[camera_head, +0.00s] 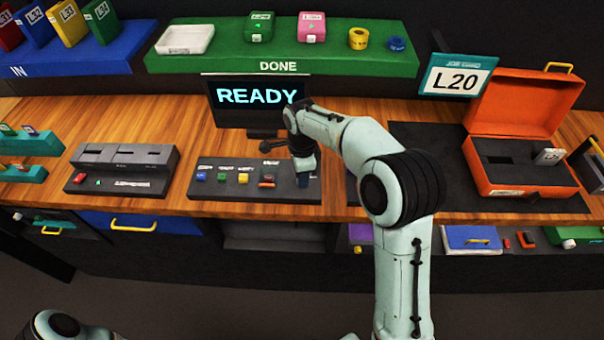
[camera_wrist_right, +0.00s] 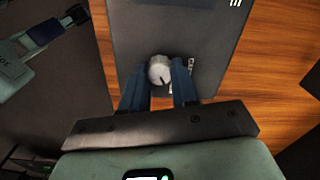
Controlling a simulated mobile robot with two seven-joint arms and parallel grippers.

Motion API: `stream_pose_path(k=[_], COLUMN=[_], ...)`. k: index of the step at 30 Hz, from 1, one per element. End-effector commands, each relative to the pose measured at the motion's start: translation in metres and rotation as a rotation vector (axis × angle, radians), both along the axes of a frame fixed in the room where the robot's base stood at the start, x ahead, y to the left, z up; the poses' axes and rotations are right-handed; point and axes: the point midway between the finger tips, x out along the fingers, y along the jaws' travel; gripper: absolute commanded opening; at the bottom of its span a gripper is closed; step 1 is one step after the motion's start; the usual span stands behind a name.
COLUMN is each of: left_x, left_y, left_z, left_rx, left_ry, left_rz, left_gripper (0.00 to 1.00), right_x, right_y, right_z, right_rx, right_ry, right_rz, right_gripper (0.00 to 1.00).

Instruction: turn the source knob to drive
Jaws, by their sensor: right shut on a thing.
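The source knob (camera_wrist_right: 159,70) is a small round pale grey knob with a dark pointer line, at one end of the dark control panel (camera_head: 220,193). In the wrist view the blue fingers of my right gripper (camera_wrist_right: 158,82) stand on either side of it, shut on it. In the head view my right gripper (camera_head: 304,180) reaches down at the panel's right end and hides the knob. The label beside the knob is partly covered, so I cannot read the setting.
A black monitor (camera_head: 257,98) behind the panel reads READY. The panel carries several small coloured controls. A grey slotted unit (camera_head: 124,158) stands to the left. An open orange case (camera_head: 520,105) and an L20 sign (camera_head: 456,80) are at right. The green DONE shelf (camera_head: 220,65) is behind.

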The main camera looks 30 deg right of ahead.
Motion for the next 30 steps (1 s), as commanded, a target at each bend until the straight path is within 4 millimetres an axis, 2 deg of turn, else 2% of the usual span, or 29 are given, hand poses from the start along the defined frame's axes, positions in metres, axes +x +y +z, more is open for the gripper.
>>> stream_pose_path(k=[1,3,12,16,20,30], left_x=[0.0,0.0,0.0,0.001,0.004,0.018], left_y=[0.0,0.0,0.0,0.0,0.0,0.0], left_z=[0.0,0.0,0.0,0.002,0.006,0.021], left_rx=[0.0,0.0,0.0,0.0,0.0,0.0], left_ry=[0.0,0.0,0.0,-0.001,-0.006,-0.02], left_rz=[0.0,0.0,0.0,0.0,0.0,0.0], left_gripper=[0.43,0.43,0.43,0.43,0.43,0.43], right_x=[0.0,0.0,0.0,0.001,0.001,0.002], right_y=[0.0,0.0,0.0,0.0,0.0,0.0], right_z=[0.0,0.0,0.001,0.011,0.035,0.11], right_rx=[0.001,0.001,0.001,0.001,0.001,0.001], right_ry=[-0.001,-0.001,-0.001,-0.003,-0.007,-0.007], right_rz=[-0.002,-0.002,0.0,0.0,0.0,0.0], right_gripper=[0.32,0.54,0.54,0.54,0.54,0.54])
